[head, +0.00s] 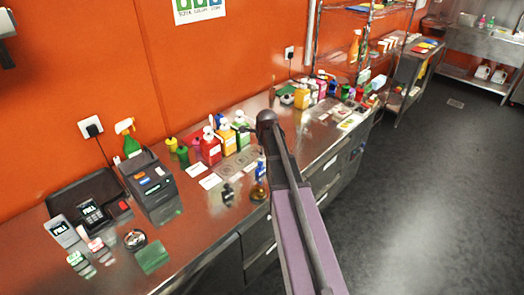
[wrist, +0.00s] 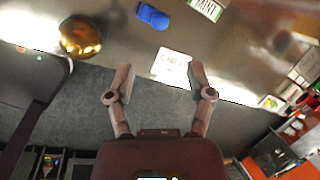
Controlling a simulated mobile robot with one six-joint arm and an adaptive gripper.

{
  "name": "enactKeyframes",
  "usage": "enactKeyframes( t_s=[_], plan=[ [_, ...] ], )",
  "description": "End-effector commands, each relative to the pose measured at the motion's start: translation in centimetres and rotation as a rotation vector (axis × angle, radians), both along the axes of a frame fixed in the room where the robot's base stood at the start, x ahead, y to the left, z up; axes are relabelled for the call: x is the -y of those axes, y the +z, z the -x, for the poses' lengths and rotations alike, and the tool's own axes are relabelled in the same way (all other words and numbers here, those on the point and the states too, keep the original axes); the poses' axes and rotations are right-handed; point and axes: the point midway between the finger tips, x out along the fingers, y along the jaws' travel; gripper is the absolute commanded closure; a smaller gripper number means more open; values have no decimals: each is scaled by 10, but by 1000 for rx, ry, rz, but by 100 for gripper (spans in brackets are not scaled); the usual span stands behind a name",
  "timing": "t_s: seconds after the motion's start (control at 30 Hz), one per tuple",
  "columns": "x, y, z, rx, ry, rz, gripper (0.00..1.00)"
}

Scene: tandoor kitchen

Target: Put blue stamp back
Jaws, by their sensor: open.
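A blue object that looks like the stamp (wrist: 153,17) lies on the steel counter (wrist: 120,22) at the top of the wrist view. In the head view, a small blue item (head: 261,164) shows just left of my arm; I cannot tell if it is the same one. My gripper (wrist: 160,78) is open and empty, its fingers apart near the counter's front edge. A white lettered card (wrist: 172,67) lies beyond and between the fingertips, and the blue object is farther in. My arm hides part of the counter in the head view.
A shiny gold round object (wrist: 80,37) is left of the blue one. A MINT card (wrist: 207,8) lies to its right. Several bottles (head: 210,147) line the orange wall. A dark printer-like machine (head: 148,182) stands at the left. Open floor (head: 420,190) is on the right.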

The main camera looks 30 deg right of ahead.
Motion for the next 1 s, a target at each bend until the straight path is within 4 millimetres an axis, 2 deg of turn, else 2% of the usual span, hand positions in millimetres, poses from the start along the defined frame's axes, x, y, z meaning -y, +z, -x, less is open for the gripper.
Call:
enactKeyframes(
  t_s=[0.17,0.37,0.67,1.0],
  plan=[
    [-5,0,3,-7,33,8,31],
    [-29,-2,19,-39,199,47,31],
    [-90,-5,65,-123,691,148,31],
    [-153,-8,126,-202,1310,243,31]
  ],
)
